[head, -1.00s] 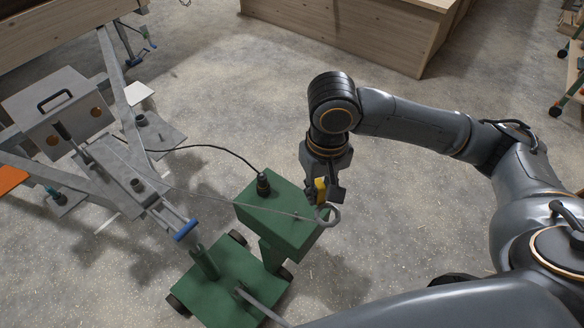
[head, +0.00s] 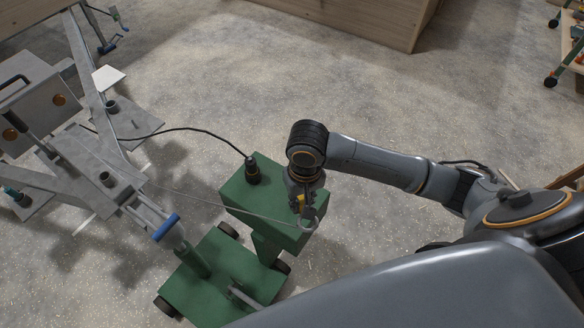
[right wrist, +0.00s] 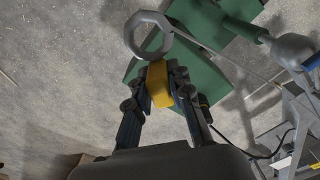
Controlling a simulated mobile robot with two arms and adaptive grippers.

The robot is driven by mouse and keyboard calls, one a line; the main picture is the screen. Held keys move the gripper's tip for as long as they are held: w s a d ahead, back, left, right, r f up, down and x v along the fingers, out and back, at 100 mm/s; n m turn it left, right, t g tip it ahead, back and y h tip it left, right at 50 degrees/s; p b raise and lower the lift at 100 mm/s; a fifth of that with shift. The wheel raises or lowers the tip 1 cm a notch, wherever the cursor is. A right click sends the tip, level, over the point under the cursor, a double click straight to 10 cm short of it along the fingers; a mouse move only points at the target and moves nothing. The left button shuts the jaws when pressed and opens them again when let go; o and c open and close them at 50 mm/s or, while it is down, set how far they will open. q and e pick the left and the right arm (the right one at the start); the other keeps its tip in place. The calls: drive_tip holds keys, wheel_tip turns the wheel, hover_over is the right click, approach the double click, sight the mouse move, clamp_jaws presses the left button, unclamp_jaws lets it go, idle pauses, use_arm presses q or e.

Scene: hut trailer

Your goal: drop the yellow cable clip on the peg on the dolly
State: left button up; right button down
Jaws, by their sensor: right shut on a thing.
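The yellow cable clip (right wrist: 158,84) is held between the fingers of my right gripper (right wrist: 160,86) in the right wrist view. In the head view the clip (head: 301,202) is small and partly covered by my right gripper (head: 304,205), which is over the right part of the green dolly's box top (head: 262,204). A grey ring (right wrist: 148,35) is just beyond the clip and also shows in the head view (head: 309,226). A thin rod or line runs from near the ring to the left. I cannot make out the peg for certain. My left gripper is not in view.
A black plug with a cable (head: 252,170) stands on the box's far left corner. The dolly's lower deck (head: 222,275) has a green post and a grey bar. A grey metal trailer frame with a blue-ended handle (head: 166,227) stands left.

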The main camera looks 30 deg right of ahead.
drive_tip(key=w+d+f+m+p, duration=0.1)
drive_tip(key=w+d+f+m, duration=0.1)
drive_tip(key=w+f, duration=0.35)
drive_tip(key=w+d+f+m+p, duration=0.2)
drive_tip(key=w+m, duration=0.1)
drive_tip(key=w, duration=0.6)
drive_tip(key=f+b, duration=0.6)
drive_tip(key=shift+s+d+b, duration=0.15)
drive_tip(key=shift+d+b, duration=0.1)
drive_tip(key=shift+b, duration=0.15)
wheel_tip(320, 180, down, 4)
drive_tip(key=b, duration=0.5)
drive_tip(key=shift+f+b, duration=0.35)
drive_tip(key=shift+f, duration=0.6)
drive_tip(key=c, duration=1.1)
unclamp_jaws()
drive_tip(key=shift+c, duration=0.2)
drive_tip(key=shift+r, duration=0.1)
